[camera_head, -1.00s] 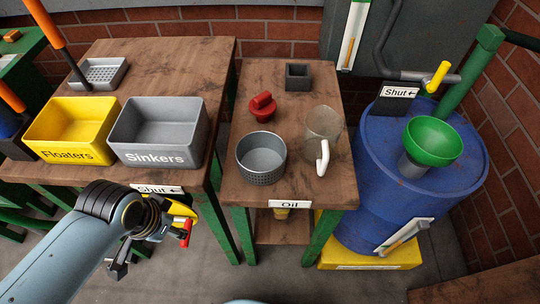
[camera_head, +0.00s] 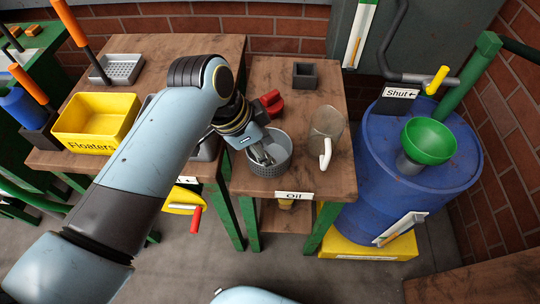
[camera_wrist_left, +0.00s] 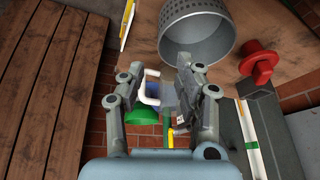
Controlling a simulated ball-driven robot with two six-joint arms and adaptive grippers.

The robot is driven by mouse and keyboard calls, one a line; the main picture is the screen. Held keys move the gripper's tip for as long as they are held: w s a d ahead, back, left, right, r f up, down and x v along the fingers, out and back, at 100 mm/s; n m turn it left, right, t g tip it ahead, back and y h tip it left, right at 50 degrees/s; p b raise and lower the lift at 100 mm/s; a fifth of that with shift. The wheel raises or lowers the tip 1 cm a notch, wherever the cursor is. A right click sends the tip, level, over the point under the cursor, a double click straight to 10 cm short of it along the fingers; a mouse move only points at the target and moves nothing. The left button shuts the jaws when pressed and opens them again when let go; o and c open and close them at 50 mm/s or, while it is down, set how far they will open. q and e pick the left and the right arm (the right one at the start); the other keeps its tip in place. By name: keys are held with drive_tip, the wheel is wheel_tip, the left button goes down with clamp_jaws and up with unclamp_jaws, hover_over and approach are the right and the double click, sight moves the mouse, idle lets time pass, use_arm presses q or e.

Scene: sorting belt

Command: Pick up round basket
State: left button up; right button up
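The round grey basket (camera_head: 281,160), with a perforated wall, stands upright on the brown table labelled Oil (camera_head: 294,195). My left gripper (camera_head: 262,155) comes in from the left and is over the basket's left side, hiding part of it. In the left wrist view the basket (camera_wrist_left: 200,38) shows at the top, beyond the fingertips of my left gripper (camera_wrist_left: 168,80). The two fingers are apart with nothing gripped between them. I cannot tell whether a finger touches the basket. My right gripper is not in view.
A clear jug (camera_head: 325,124) with a white handle stands just right of the basket. A red knobbed piece (camera_head: 272,102) and a dark square cup (camera_head: 306,76) are behind it. My left arm hides most of the grey bin beside the yellow Floaters bin (camera_head: 94,122).

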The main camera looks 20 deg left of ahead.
use_arm(q)
approach(282, 172)
drive_tip(key=x, duration=0.5)
drive_tip(key=shift+w+a, duration=0.15)
drive_tip(key=shift+w, duration=0.05)
clamp_jaws()
